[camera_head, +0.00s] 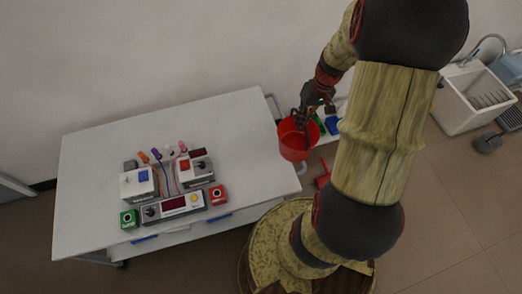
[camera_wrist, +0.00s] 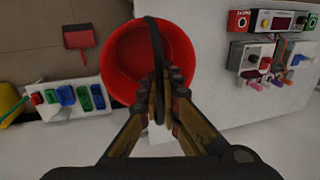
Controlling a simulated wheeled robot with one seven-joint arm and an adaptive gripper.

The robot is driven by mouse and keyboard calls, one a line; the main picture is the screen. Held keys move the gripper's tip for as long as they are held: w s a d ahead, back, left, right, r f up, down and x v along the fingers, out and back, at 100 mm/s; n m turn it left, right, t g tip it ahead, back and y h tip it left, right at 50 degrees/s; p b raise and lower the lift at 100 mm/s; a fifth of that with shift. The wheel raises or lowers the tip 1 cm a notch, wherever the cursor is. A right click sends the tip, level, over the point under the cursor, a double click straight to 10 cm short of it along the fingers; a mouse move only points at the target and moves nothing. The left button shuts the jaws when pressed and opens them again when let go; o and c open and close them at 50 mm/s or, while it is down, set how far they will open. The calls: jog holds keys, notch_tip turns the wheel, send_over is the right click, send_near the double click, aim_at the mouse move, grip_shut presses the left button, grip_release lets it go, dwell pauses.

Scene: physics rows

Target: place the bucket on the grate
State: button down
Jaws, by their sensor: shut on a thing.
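The red bucket (camera_head: 293,145) hangs beside the right edge of the white table in the head view. My gripper (camera_head: 303,117) is above it, shut on its dark handle. In the wrist view the bucket (camera_wrist: 117,62) looks empty, and the handle runs up between the fingertips of my gripper (camera_wrist: 160,82).
Electrical boxes (camera_head: 174,203) with coloured leads stand on the white table (camera_head: 105,150). A strip with coloured blocks (camera_wrist: 68,98) and a red dustpan (camera_wrist: 79,40) lie past the table.

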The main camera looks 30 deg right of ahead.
aim_at(279, 129)
jog(key=w+a+f, duration=0.1)
jog(key=a, duration=0.1)
jog(key=w+a+f+b, duration=0.1)
jog(key=a, duration=0.1)
jog(key=w+a+f+b, duration=0.1)
jog(key=a, duration=0.2)
jog(key=shift+w+f, duration=0.2)
jog(key=shift+f, duration=0.1)
jog(key=w+a+f+b, duration=0.2)
jog(key=a+f+b, duration=0.2)
jog(key=f, duration=0.5)
jog(key=shift+w+a, duration=0.25)
jog(key=shift+a, duration=0.15)
jog(key=shift+f, duration=0.1)
jog(key=c, duration=2)
grip_release()
